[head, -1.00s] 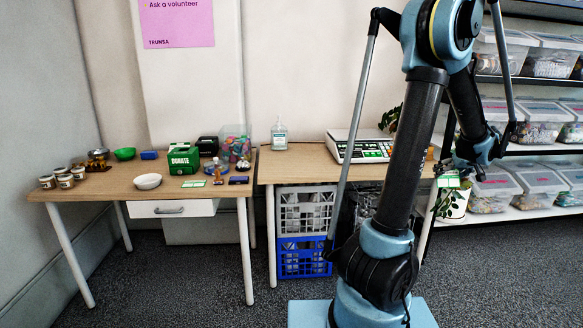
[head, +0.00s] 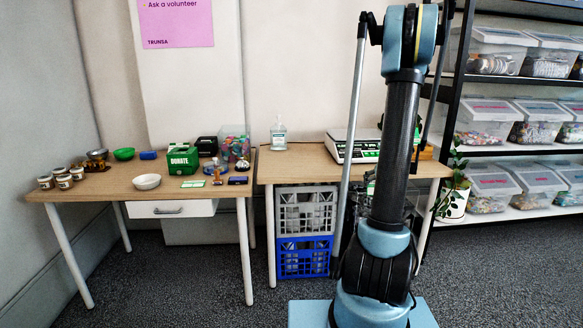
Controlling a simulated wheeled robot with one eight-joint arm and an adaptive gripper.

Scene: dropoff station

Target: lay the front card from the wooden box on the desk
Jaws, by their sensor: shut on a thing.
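My gripper is not visible now; my upright arm (head: 398,130) hides whatever lies behind it. No held card shows in this view. A small wood-coloured piece (head: 426,152) shows just right of my arm on the right desk (head: 300,168); it may be part of the wooden box, but most of it is hidden. A flat green and white card (head: 193,184) lies on the left desk (head: 110,186), near its front edge.
The left desk also holds a green donate box (head: 183,158), a white bowl (head: 146,182), jars (head: 63,181) and a dark blue item (head: 238,180). A scale (head: 352,147) and pump bottle (head: 279,134) stand on the right desk. Its front left is clear.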

